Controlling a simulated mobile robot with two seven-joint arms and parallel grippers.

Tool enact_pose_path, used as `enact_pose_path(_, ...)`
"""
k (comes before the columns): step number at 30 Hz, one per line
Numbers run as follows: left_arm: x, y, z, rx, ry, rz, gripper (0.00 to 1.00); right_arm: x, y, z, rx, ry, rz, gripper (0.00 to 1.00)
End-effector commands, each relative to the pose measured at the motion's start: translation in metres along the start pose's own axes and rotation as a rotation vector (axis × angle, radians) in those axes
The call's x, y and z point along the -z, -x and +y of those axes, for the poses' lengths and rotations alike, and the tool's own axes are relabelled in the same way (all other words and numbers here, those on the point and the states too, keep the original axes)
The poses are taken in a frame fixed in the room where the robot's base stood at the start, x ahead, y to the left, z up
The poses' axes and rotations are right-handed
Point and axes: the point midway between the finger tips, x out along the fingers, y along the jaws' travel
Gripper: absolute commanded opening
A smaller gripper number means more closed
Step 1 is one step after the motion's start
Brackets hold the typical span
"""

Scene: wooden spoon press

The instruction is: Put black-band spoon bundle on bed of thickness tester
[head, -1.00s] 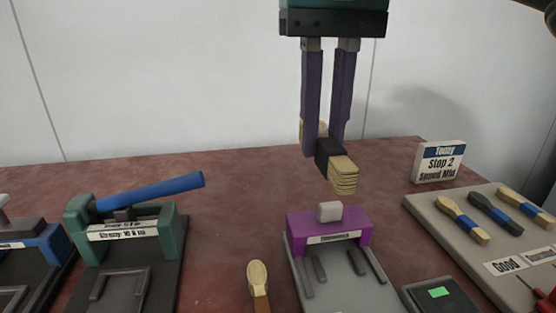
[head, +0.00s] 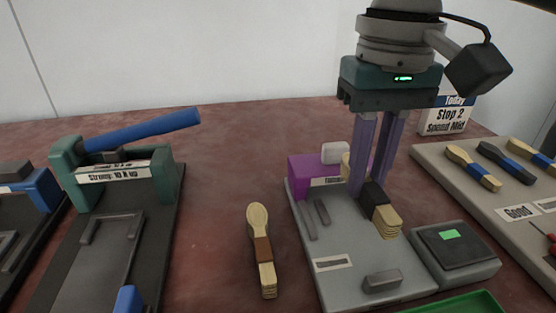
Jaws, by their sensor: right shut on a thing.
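My right gripper (head: 368,188) points down and is shut on the black-band spoon bundle (head: 386,218), a stack of pale wooden spoons with a black band. The bundle lies roughly flat between the fingers, its near ends toward the camera. It is low over the right part of the grey bed of the thickness tester (head: 352,243), which has a purple bridge (head: 313,177) at its back. I cannot tell whether the bundle touches the bed. The fingers partly hide its far end and the right side of the bridge. My left gripper is not in view.
A brown-band spoon bundle (head: 262,248) lies on the red-brown table left of the tester. A green-framed press (head: 70,178) with a blue lever stands further left. A scale-like box (head: 455,255) sits right of the bed, near a sample board (head: 440,165) and a sign (head: 446,122).

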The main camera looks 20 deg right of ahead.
Motion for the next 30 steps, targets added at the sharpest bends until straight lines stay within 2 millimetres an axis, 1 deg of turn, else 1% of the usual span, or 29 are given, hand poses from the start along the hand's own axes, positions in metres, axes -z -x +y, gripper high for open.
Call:
enact_pose_path(2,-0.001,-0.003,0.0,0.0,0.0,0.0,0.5,0.0,-0.007,0.0,0.0,0.001,0.0,0.0)
enact_pose_path(9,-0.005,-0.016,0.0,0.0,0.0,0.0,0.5,0.0,-0.051,0.0,0.0,0.0,-0.001,0.0)
enact_pose_path(11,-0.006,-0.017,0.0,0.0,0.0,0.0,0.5,0.0,-0.057,0.0,-0.001,0.001,0.0,0.0)
enact_pose_path(13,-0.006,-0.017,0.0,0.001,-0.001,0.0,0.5,0.0,-0.06,0.0,0.0,0.001,0.001,0.0)
enact_pose_path(20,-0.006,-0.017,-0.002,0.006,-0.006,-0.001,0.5,0.0,-0.059,0.0,0.0,0.001,0.001,0.0)
enact_pose_path(24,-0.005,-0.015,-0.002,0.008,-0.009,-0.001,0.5,0.0,-0.062,0.0,0.0,0.0,-0.001,0.0)
enact_pose_path(25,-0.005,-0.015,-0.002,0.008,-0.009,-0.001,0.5,0.0,-0.062,0.0,0.0,0.0,0.0,0.21)
enact_pose_path(30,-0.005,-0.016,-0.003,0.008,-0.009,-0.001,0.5,0.0,-0.062,0.0,0.0,0.0,0.001,0.41)
